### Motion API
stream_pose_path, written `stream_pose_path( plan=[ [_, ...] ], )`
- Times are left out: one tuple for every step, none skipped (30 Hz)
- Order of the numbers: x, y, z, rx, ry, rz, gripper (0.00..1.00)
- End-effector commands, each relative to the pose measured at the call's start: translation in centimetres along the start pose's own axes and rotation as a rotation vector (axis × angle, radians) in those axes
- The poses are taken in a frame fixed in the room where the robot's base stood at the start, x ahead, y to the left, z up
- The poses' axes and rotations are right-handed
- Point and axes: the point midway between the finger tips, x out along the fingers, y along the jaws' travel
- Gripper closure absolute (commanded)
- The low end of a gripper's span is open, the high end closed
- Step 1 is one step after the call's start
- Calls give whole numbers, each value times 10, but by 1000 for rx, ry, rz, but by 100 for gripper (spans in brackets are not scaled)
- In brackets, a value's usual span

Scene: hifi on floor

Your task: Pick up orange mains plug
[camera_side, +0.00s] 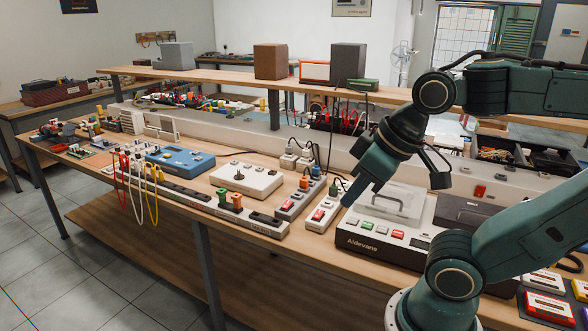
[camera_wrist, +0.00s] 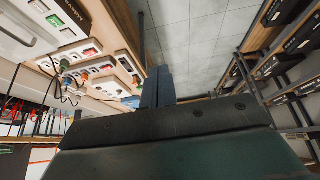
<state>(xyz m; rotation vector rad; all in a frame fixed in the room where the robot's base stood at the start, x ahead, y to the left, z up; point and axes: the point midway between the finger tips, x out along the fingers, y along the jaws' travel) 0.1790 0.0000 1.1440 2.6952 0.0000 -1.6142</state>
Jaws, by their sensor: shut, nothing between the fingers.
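In the side view, one orange plug (camera_side: 304,183) sits on a grey power strip near the middle of the bench. Another orange plug (camera_side: 237,201) stands beside a green plug (camera_side: 222,195) on the long strip at the bench's front edge. I cannot tell which one the task names. My gripper (camera_side: 347,203) has blue fingers pointing down and left, to the right of both plugs, by the white power strip and the Aldevane unit. The fingers are shut and empty; they also show in the wrist view (camera_wrist: 158,85). An orange plug (camera_wrist: 69,82) shows left of them there.
The Aldevane unit (camera_side: 385,236) stands right of the strips. A blue plug (camera_side: 316,171) and a green plug (camera_side: 333,190) with dark cables sit close by. A white box (camera_side: 247,180) and a blue box (camera_side: 180,160) are further left. A shelf (camera_side: 225,77) runs above the back.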

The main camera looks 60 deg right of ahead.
Motion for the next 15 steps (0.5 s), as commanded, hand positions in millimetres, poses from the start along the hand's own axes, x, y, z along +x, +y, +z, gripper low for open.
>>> stream_pose_path(
  plan=[
    [0,0,0,0,0,0,100],
    [0,0,0,0,0,0,100],
    [0,0,0,0,0,0,100],
    [0,0,0,0,0,0,100],
    [0,0,0,0,0,0,100],
    [0,0,0,0,0,0,100],
    [0,0,0,0,0,0,100],
    [0,0,0,0,0,0,100],
    [0,0,0,0,0,0,100],
    [0,0,0,0,0,0,94],
    [0,0,0,0,0,0,88],
    [0,0,0,0,0,0,80],
    [0,0,0,0,0,0,74],
    [0,0,0,0,0,0,69],
    [0,0,0,0,0,0,61]
  ],
)
